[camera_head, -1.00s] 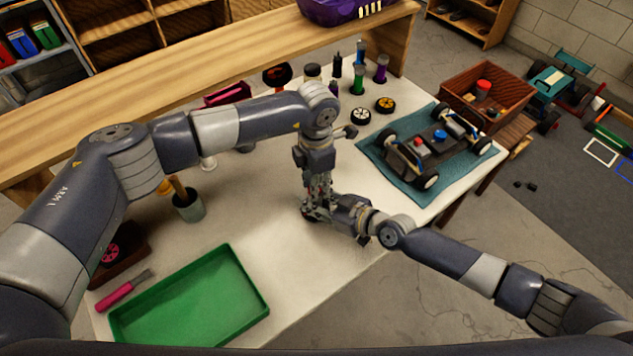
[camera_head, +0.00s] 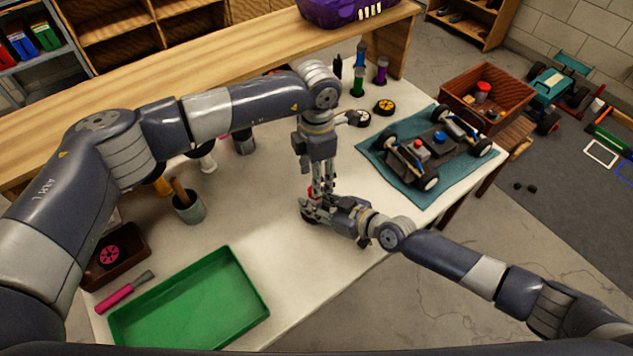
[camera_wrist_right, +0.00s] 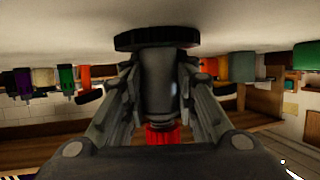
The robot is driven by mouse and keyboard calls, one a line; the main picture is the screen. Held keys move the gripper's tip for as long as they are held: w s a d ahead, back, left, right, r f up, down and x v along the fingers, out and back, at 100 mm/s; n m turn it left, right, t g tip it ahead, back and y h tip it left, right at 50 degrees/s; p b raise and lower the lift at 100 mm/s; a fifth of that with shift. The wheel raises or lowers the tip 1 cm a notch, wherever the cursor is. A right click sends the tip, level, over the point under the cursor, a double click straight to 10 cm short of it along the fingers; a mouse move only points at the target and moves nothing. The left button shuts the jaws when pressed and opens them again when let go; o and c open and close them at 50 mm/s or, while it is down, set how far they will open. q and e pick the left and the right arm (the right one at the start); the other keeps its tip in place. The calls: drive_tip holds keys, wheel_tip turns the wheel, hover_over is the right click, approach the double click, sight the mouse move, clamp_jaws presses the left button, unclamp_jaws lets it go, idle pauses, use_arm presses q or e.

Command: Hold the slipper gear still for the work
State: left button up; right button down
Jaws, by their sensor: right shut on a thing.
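The slipper gear, a dark toothed disc, shows at the top of the right wrist view (camera_wrist_right: 157,38) and as a dark edge beside my right gripper in the head view (camera_head: 307,216). A grey cylinder (camera_wrist_right: 158,82) adjoins the disc, and a red ribbed part (camera_wrist_right: 161,133) shows at its other end. My right gripper (camera_head: 320,210) is shut, with its fingers on both sides of the grey cylinder, low over the table. My left gripper (camera_head: 323,187) points down just above the red part (camera_head: 312,193). Its fingertips are too small to tell open or shut, or whether they touch.
The white table (camera_head: 260,210) carries a green tray (camera_head: 190,305), a pink-handled tool (camera_head: 125,292), a brown box (camera_head: 117,262) and a grey cup (camera_head: 188,209). An RC car (camera_head: 432,150) stands on a teal mat (camera_head: 452,190) at the right. Clear table lies between tray and right gripper.

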use_arm(q)
wheel_tip(320, 180, up, 8)
drive_tip(key=shift+f, duration=0.15)
idle(0.3)
use_arm(e)
drive_tip(key=c, duration=1.2)
unclamp_jaws()
drive_tip(key=v, duration=1.2)
use_arm(q)
drive_tip(key=shift+f, duration=0.1)
use_arm(e)
drive_tip(key=shift+f, duration=0.1)
